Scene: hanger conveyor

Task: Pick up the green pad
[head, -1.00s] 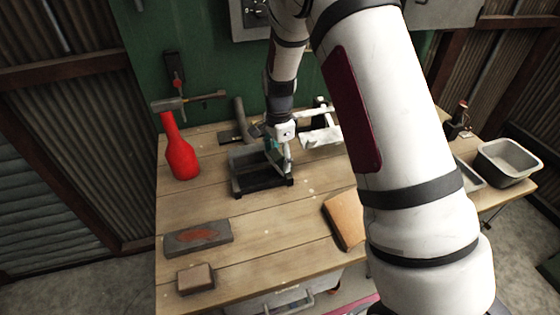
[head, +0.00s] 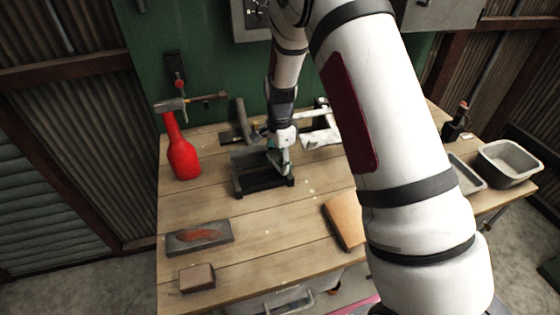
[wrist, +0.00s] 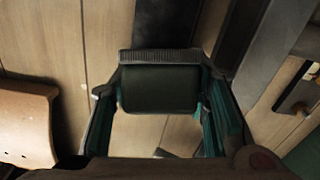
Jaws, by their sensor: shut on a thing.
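My gripper (head: 279,168) points down over the dark open tray (head: 264,187) in the middle of the workbench. In the wrist view its two fingers, with teal inner faces, stand on either side of a dark greenish block with a ribbed far edge, which I take for the green pad (wrist: 160,90). The gripper is shut on it. In the head view the pad is mostly hidden by the gripper, and only a small teal patch shows at the fingers. I cannot tell how far the pad is above the tray floor.
A red bottle (head: 183,158) stands left of the tray. A stone with a rusty patch (head: 200,237) and a small brown block (head: 197,278) lie at the front left. A tan board (head: 344,221) lies front right. A metal bin (head: 508,163) stands far right. The front middle is clear.

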